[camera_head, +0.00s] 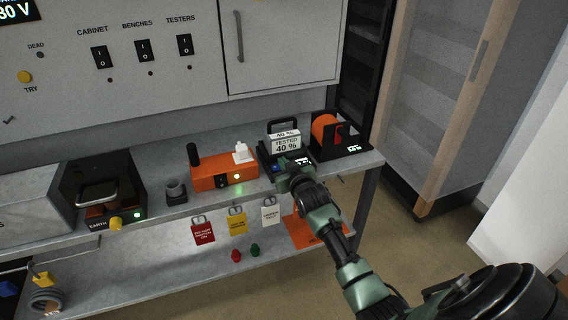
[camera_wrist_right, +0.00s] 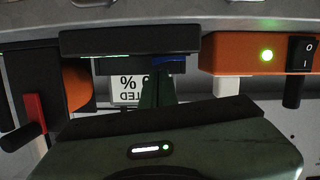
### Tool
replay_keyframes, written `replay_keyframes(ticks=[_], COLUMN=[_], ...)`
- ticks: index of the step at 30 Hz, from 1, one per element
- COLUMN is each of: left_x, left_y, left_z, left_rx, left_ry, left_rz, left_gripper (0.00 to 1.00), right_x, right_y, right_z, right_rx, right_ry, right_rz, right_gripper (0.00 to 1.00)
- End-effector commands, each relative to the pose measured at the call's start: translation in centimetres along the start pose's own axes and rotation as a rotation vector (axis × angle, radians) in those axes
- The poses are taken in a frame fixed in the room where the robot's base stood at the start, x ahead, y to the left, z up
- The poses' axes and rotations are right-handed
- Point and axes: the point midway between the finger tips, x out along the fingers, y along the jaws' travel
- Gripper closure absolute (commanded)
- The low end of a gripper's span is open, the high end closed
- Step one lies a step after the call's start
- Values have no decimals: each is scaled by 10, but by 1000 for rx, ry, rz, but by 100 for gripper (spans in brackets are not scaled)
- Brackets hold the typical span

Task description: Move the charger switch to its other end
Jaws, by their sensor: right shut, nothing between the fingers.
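The charger (camera_head: 266,158) is a black unit on the bench with a small lit display. A block with a handle and a white label reading "TESTED 40 %" (camera_head: 287,145) stands in it. The charger also shows in the wrist view (camera_wrist_right: 130,43), which appears upside down. A blue part (camera_wrist_right: 170,60), apparently the switch, is on its front edge, beside my fingertips. My right gripper (camera_head: 284,168) is shut and empty, right at the charger's front; its green fingers (camera_wrist_right: 157,88) partly cover the label. I cannot tell whether they touch the switch. My left gripper is not in view.
An orange power strip (camera_head: 215,176) with a white plug stands left of the charger. A black unit with an orange reel (camera_head: 325,131) stands close on its right. Red, yellow and white tags (camera_head: 203,232) hang along the bench front.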

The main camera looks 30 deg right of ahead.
Motion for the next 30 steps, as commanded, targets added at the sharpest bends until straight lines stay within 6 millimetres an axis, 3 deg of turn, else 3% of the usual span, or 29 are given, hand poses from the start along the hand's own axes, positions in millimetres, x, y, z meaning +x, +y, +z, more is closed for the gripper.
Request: replay_keyframes(ticks=[22, 26, 30], left_x=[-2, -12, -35], left_y=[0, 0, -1], left_z=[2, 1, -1], left_rx=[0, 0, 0], left_ry=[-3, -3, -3], left_rz=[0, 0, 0], left_gripper=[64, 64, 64], right_x=[2, 1, 0], right_y=[1, 3, 8], right_z=[9, -3, -30], right_rx=[71, 70, 70], right_ry=[-2, 0, 4], right_rz=[-18, -18, -19], right_gripper=[100, 100, 100])
